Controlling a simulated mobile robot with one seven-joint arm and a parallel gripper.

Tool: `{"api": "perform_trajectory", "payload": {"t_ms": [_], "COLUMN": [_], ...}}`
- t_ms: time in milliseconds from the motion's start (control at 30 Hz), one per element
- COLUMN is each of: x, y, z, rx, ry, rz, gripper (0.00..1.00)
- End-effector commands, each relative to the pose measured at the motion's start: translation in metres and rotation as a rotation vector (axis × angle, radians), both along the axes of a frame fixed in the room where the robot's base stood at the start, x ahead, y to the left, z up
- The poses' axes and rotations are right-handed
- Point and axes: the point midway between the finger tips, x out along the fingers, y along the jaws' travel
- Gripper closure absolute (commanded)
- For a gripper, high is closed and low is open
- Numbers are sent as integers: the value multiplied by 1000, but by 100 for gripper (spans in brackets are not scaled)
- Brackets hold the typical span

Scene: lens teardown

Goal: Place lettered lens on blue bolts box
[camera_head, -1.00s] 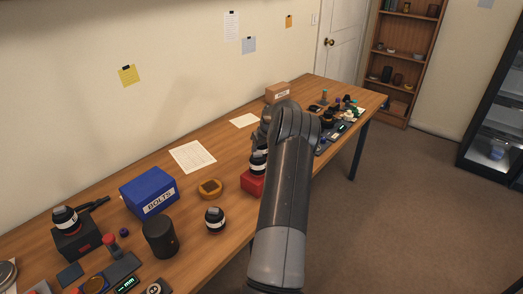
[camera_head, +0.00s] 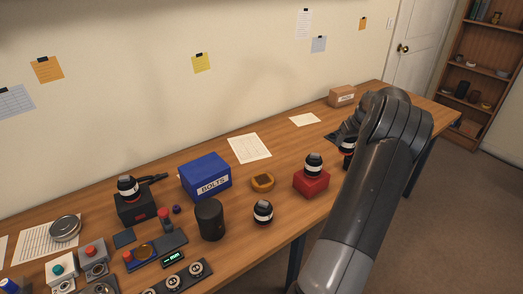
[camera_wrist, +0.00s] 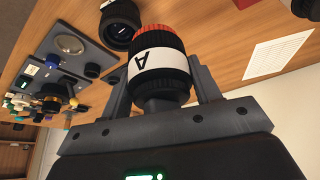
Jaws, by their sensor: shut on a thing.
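My gripper (camera_wrist: 155,82) is shut on a lens (camera_wrist: 158,70) with a black body, a white band marked "A" and a red-orange rim. In the head view the held lens (camera_head: 348,146) shows partly behind my arm, right of the red box, and the fingers are mostly hidden. The blue box labelled BOLTS (camera_head: 206,179) stands on the table well to the left of my gripper. Its top looks bare.
Another banded lens (camera_head: 314,163) sits on a red box (camera_head: 311,184). A third stands on a black box (camera_head: 136,208). A loose lens (camera_head: 263,211), a dark cylinder (camera_head: 210,220) and a round wooden piece (camera_head: 262,183) lie near the blue box.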

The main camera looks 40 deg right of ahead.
Motion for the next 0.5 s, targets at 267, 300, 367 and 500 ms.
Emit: {"api": "perform_trajectory", "payload": {"t_ms": [267,300,367,500], "x": [34,44,61,99], "y": [37,50,73,133], "z": [15,19,26,43], "rx": [1,2,2,3], "ry": [-1,-2,-1,1], "rz": [115,155,223,398], "gripper": [84,84,84,84]}}
